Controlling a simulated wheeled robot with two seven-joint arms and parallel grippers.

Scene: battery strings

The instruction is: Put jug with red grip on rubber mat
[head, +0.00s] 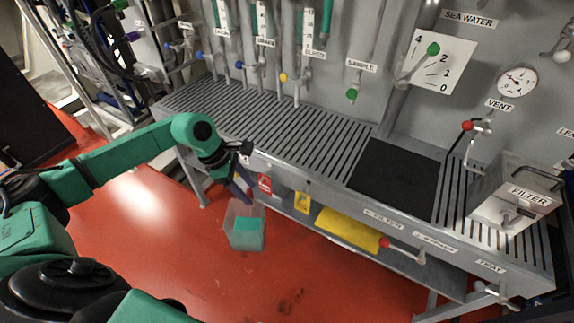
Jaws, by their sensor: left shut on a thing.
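A clear jug (245,228) with teal contents hangs from my left gripper (243,194), left of centre in the head view. The gripper's dark fingers are shut on it at its top. The jug is in front of the bench, over the red floor, and looks slightly tilted. I cannot make out the colour of its grip behind the fingers. The black rubber mat (394,181) lies flat on the slatted bench top, to the right of the jug, with nothing on it. My right gripper is not in view.
The slatted bench (270,125) runs along the wall, with valves and pipes behind it. A filter box (515,190) stands right of the mat. A red-handled valve (470,126) rises behind the mat's right side. A yellow sheet (348,231) is under the bench's front edge.

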